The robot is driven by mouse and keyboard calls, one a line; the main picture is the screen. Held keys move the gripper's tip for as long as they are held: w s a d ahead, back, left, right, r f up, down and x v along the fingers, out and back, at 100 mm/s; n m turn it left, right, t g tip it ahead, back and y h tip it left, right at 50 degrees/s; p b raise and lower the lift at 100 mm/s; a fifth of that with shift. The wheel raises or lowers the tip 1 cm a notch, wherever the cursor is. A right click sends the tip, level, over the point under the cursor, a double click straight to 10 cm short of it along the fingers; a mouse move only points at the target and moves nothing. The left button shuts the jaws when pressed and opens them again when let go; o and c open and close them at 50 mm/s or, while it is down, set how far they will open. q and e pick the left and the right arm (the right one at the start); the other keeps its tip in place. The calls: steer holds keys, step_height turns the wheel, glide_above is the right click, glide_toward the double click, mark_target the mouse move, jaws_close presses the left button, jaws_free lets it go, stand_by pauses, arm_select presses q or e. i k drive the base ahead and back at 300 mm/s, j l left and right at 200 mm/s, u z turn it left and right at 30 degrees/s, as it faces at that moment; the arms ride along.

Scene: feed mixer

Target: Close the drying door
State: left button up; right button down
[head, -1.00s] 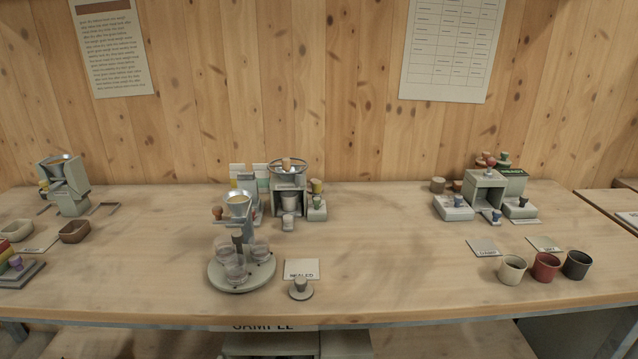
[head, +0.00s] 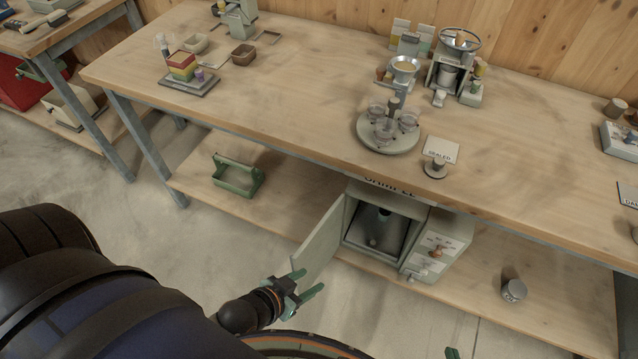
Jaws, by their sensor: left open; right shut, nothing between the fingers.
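The drying door (head: 322,240) is a pale grey-green panel. It stands swung open on the left side of a grey box (head: 384,203) on the lower shelf, so the dark inside of the box shows. My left gripper (head: 308,282) is open at the lower outer end of the door, with green fingers. I cannot tell whether it touches the door. Only a green tip of my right gripper (head: 452,353) shows at the bottom edge. It is shut and apart from the door.
A panel with knobs (head: 438,248) adjoins the box on the right. A grey cup (head: 513,289) and a green carrier (head: 238,176) stand on the lower shelf. The table top (head: 300,110) overhangs the box and holds a round stand with glasses (head: 390,142).

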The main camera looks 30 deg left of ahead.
mark_target(323, 242)
steer(key=j+z, duration=0.15)
steer(key=j, duration=0.3)
steer(key=j+z, duration=0.2)
steer(key=j, duration=0.25)
steer(key=k+j+z, duration=0.15)
steer(key=j, duration=0.3)
steer(key=j+z, duration=0.2)
steer(key=j, duration=0.25)
steer(key=k+j+z, duration=0.15)
steer(key=j, duration=0.3)
